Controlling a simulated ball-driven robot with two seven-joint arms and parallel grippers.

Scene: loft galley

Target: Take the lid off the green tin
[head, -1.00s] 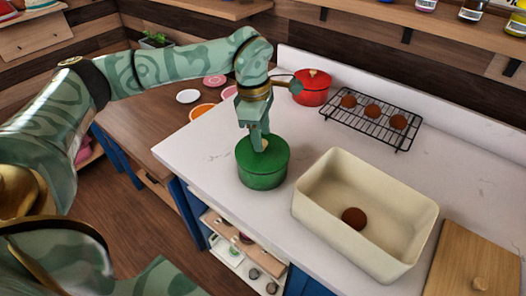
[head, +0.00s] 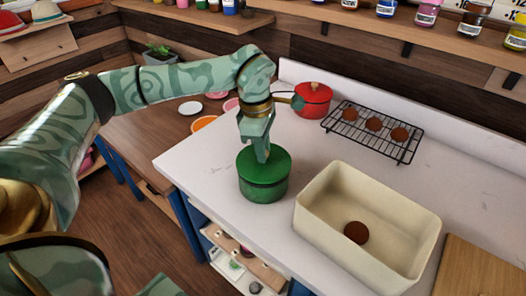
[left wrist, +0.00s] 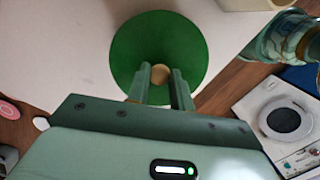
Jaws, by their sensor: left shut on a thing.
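The green tin (head: 263,192) stands upright on the white counter, left of the cream bin. Its round green lid (head: 280,160) is on top of it, and I cannot see a clear gap between them. My left gripper (head: 262,158) points straight down over the lid's middle. The green lid (left wrist: 135,45) fills the centre there and hides the tin. My right gripper is not in view.
The cream bin (head: 320,218), holding a brown ball, stands close on the right. Behind are a red pot (head: 313,98) and a black rack (head: 410,150) with brown balls. A wooden board (head: 480,270) lies front right. Counter is clear between tin and rack.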

